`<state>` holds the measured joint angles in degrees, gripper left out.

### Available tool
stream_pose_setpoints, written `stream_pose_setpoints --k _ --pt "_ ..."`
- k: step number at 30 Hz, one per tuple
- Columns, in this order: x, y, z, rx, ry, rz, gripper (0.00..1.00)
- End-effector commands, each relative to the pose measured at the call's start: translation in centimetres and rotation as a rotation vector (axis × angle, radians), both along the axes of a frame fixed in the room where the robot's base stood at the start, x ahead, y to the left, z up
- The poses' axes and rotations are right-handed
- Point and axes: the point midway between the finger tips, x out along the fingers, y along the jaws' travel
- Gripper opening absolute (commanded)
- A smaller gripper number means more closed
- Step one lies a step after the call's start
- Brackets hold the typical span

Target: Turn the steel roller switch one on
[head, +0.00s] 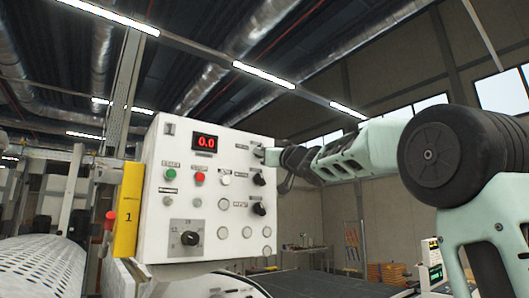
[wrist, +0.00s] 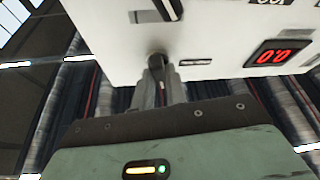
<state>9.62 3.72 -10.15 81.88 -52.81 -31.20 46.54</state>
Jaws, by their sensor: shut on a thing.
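The white control panel (head: 200,225) carries a red display (head: 204,142) reading 0.0, with buttons and black rotary knobs. My gripper (head: 268,156) is at the panel's upper right corner. In the wrist view my gripper (wrist: 160,78) is shut on a dark switch knob (wrist: 156,60) at the panel's edge. The fingers hide part of this knob, so its turned position is hard to tell. Another black knob (wrist: 168,8) shows nearby on the panel; it also shows below my gripper in the head view (head: 259,179). The switch labels are too small to read.
A green button (head: 170,174) and a red button (head: 200,178) sit left of my gripper on the panel. A yellow post marked 1 (head: 127,210) stands at the panel's left side. A perforated roller (head: 40,268) is at lower left.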

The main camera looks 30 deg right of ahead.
Motion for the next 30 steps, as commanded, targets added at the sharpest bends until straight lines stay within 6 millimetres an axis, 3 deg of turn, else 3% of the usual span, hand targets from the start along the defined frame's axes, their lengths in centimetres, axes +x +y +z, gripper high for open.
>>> stream_pose_setpoints --k 18,30 --pt "-0.01 0.27 -0.40 0.564 0.019 0.002 0.00" --pt "0.02 0.29 -0.23 0.722 0.026 0.002 0.00"
